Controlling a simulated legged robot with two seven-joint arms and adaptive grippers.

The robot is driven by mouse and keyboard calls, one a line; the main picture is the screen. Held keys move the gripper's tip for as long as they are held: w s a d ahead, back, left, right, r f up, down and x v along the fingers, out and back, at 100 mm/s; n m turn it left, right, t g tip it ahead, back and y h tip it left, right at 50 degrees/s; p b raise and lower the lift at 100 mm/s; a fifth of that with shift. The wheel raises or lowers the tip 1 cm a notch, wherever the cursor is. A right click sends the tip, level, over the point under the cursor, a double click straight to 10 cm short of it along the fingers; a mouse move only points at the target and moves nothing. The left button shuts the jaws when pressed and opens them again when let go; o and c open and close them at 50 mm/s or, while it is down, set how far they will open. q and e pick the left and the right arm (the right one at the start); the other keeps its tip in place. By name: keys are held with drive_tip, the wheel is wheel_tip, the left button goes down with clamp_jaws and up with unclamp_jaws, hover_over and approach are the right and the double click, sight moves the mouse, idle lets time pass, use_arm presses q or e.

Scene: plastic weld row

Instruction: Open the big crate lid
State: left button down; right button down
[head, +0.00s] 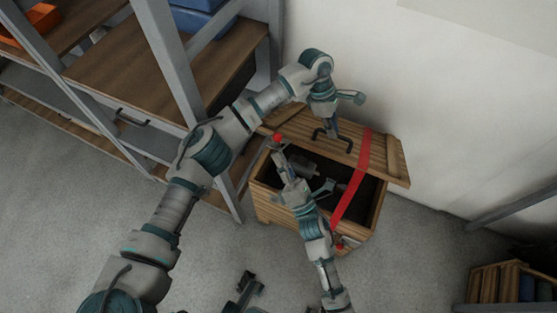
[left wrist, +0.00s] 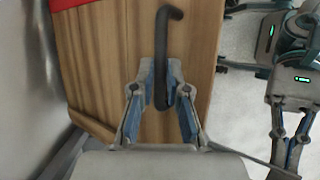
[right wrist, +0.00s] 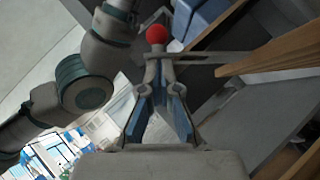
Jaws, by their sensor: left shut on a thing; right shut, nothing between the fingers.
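The big wooden crate (head: 280,206) stands by the wall. Its plank lid (head: 382,160) is at the back side of the opening, so much of the dark interior shows. My left gripper (head: 325,122) is at the lid's dark bar handle (head: 346,143). In the left wrist view my left gripper (left wrist: 160,108) is shut on the handle (left wrist: 162,50), with a finger on each side. My right gripper (head: 280,152) is shut and empty above the crate's left part. A red ball (right wrist: 157,34) shows just beyond its fingertips (right wrist: 157,62); I cannot tell whether they touch.
A red strap (head: 352,190) runs over the lid and across the opening to the crate's front. Dark objects (head: 305,165) lie inside. A shelf rack (head: 165,55) stands close on the left. Another wooden crate (head: 485,285) is at the lower right.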

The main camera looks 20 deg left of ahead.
use_arm(q)
drive_tip(key=shift+w+a+f, duration=0.15)
drive_tip(key=shift+w+f, duration=0.1)
drive_tip(key=shift+f, duration=0.45)
use_arm(e)
drive_tip(key=w+r, duration=0.2)
drive_tip(key=shift+w+d+r, duration=0.1)
drive_tip(key=shift+w+d, duration=0.1)
drive_tip(key=shift+w, duration=0.1)
use_arm(q)
drive_tip(key=c, duration=1.2)
unclamp_jaws()
drive_tip(key=shift+w, duration=0.1)
use_arm(e)
drive_tip(key=shift+a, duration=0.1)
